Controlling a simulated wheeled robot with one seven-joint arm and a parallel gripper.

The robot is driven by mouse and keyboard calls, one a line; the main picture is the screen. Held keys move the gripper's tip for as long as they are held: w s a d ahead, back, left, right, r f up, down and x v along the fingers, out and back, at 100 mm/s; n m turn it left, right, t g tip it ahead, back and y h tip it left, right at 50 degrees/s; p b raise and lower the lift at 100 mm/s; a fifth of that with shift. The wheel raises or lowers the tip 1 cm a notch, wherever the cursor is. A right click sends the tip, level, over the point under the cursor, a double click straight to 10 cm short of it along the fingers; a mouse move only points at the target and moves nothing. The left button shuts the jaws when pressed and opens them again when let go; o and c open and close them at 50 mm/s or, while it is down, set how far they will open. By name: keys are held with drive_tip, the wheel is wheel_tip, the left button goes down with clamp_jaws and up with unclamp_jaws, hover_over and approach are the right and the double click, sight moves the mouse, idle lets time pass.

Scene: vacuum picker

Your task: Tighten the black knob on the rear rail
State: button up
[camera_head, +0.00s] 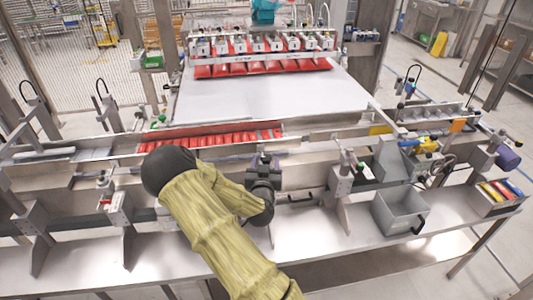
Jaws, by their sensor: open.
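My gripper (264,159) is a dark shape at the end of my folded yellow-green arm, in front of the long metal rails near the middle of the view. It is seen from behind, and its fingers are small and hard to make out. Nothing shows held in it. A small dark knob (166,87) stands on a post at the left end of the rear rail, beyond my gripper and to its left. I cannot tell for sure that this is the task's black knob, as several small dark fittings show along the rails.
A row of red packs (220,139) lies in the channel behind my arm. A suction head (262,45) holds red packs above a white conveyor (270,95). The steel table (330,235) is bare near the front.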

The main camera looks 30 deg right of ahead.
sight(267, 155)
drive_tip(key=shift+p+x, duration=0.3)
drive_tip(key=shift+x, duration=1.55)
drive_tip(key=c, duration=1)
